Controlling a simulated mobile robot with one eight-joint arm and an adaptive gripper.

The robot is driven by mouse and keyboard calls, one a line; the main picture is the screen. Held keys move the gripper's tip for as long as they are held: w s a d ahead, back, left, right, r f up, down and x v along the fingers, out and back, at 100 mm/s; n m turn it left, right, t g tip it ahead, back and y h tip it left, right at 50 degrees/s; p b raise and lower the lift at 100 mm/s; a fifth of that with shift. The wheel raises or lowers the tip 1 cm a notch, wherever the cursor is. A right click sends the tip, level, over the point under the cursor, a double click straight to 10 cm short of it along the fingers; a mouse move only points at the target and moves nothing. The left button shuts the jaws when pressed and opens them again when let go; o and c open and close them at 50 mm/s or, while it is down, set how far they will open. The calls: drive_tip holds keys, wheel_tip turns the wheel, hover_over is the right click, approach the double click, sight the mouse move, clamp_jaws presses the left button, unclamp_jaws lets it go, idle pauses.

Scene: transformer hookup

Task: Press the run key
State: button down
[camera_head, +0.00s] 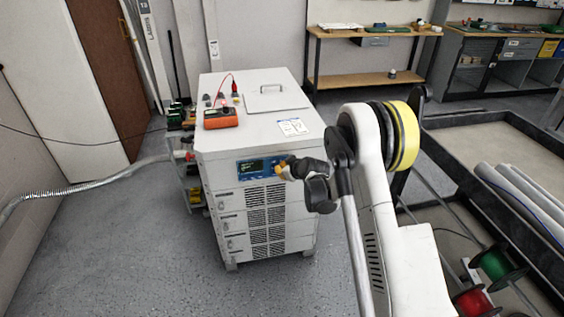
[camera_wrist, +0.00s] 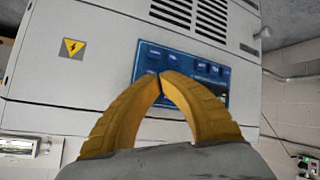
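The blue control panel (camera_head: 258,167) is on the upper front of the white cabinet (camera_head: 222,184), with a dark display at its left. In the wrist view the panel (camera_wrist: 148,62) appears turned over, with small labels too blurred to read, so I cannot pick out the run key. My gripper (camera_head: 280,170) is in front of the panel's right end. In the wrist view its yellow fingers (camera_wrist: 160,75) have their tips together with nothing between them. They cover part of the panel, and I cannot tell if they touch it.
An orange meter (camera_head: 220,118) with a red lead and a white card (camera_head: 292,127) lie on the cabinet top. A ribbed hose (camera_head: 95,183) reaches the cabinet's left side. A dark-framed cart with grey pipes (camera_head: 518,195) stands right. Floor before the cabinet is clear.

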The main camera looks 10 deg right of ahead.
drive_tip(key=shift+w, duration=0.4)
idle(0.5)
drive_tip(key=shift+s, duration=0.85)
drive_tip(key=shift+s, duration=2.5)
idle(0.5)
